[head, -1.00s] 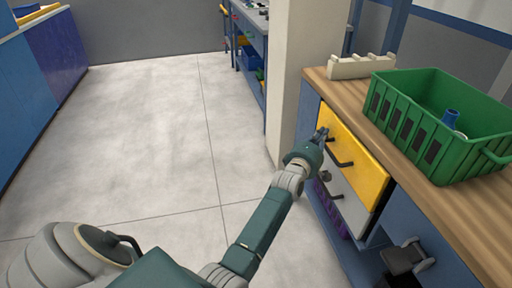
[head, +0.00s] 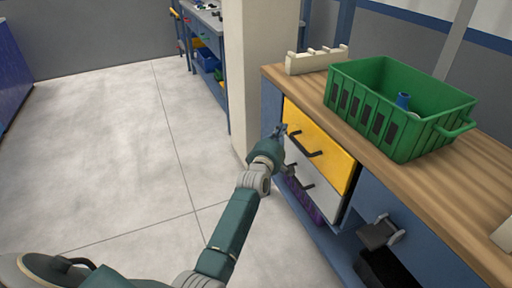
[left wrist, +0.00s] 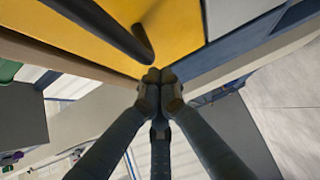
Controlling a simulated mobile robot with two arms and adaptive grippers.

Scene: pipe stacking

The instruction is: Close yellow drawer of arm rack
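The yellow drawer (head: 335,153) is the top drawer of the rack under the wooden worktop, with a dark bar handle (head: 305,149). Its front looks nearly in line with the grey drawer below; I cannot tell whether a small gap remains. My left gripper (head: 280,131) is at the left end of the yellow front. In the left wrist view its fingertips (left wrist: 160,77) are together, with nothing between them, at the edge of the yellow front (left wrist: 185,25), beside the handle (left wrist: 105,25). I cannot tell whether they touch it. My right gripper is not in view.
A grey drawer (head: 318,185) with a handle sits below the yellow one. A green crate (head: 400,110) and a cream rack piece (head: 316,60) stand on the worktop (head: 460,180). A pale pillar (head: 258,70) stands behind the rack. The floor (head: 100,150) at left is clear.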

